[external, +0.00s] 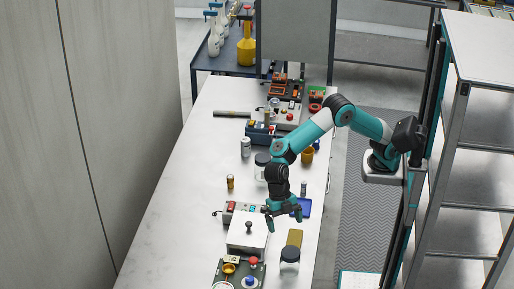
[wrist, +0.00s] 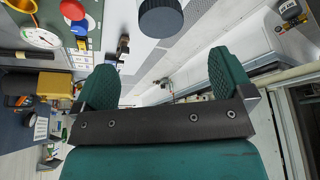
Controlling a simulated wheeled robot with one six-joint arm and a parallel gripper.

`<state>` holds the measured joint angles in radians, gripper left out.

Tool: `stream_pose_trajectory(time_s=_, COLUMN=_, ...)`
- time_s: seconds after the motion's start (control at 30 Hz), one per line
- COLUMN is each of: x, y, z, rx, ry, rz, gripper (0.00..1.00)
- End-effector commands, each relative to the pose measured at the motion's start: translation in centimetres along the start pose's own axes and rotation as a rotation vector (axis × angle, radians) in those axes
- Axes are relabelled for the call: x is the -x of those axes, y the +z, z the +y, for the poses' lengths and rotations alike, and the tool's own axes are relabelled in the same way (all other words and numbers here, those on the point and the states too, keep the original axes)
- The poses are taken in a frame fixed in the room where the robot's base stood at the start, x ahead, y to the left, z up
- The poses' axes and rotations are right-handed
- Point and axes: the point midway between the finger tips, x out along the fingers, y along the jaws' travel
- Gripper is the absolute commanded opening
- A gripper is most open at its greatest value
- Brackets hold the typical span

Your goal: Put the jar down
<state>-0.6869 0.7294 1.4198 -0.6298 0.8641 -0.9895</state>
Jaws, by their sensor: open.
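A clear jar with a dark lid (external: 289,256) stands upright near the front right edge of the long white table. Its round dark lid (wrist: 160,18) shows at the top of the wrist view, beyond my fingertips and apart from them. A second dark-lidded jar (external: 262,160) stands farther back, partly hidden by my arm. My gripper (external: 284,218) is above the table, between the two jars in the external view. Its green fingers (wrist: 165,78) are spread wide with nothing between them.
A yellow-brown block (external: 294,238) lies just behind the front jar. A white box with a knob (external: 247,234) and a green panel with a red knob (external: 238,274) stand to the left. The left side of the white table (external: 175,210) is clear.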

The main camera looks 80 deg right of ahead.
Motion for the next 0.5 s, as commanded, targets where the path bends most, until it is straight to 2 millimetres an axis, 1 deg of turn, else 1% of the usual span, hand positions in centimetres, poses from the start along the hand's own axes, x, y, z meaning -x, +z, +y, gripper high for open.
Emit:
stream_pose_trajectory(time_s=0.07, x=0.7, y=0.3, z=-0.3, rx=-0.025, ry=0.005, rz=0.000, gripper=0.98)
stream_pose_trajectory(time_s=0.13, x=2.2, y=0.9, z=-1.2, rx=-0.093, ry=0.018, rz=-0.001, gripper=0.98)
stream_pose_trajectory(time_s=0.17, x=3.1, y=1.3, z=-1.8, rx=-0.138, ry=0.026, rz=-0.001, gripper=0.98)
stream_pose_trajectory(time_s=0.23, x=5.8, y=2.5, z=-4.0, rx=-0.278, ry=0.051, rz=0.002, gripper=0.98)
stream_pose_trajectory(time_s=0.27, x=7.0, y=3.1, z=-5.3, rx=-0.349, ry=0.062, rz=0.003, gripper=0.98)
stream_pose_trajectory(time_s=0.3, x=8.5, y=4.0, z=-7.2, rx=-0.456, ry=0.079, rz=0.006, gripper=0.98)
stream_pose_trajectory(time_s=0.37, x=10.5, y=5.2, z=-10.5, rx=-0.624, ry=0.105, rz=0.013, gripper=0.98)
stream_pose_trajectory(time_s=0.4, x=11.6, y=5.9, z=-12.8, rx=-0.733, ry=0.123, rz=0.018, gripper=0.98)
stream_pose_trajectory(time_s=0.47, x=12.6, y=6.9, z=-16.2, rx=-0.895, ry=0.148, rz=0.028, gripper=0.98)
stream_pose_trajectory(time_s=0.5, x=13.0, y=7.3, z=-18.5, rx=-0.997, ry=0.164, rz=0.037, gripper=0.98)
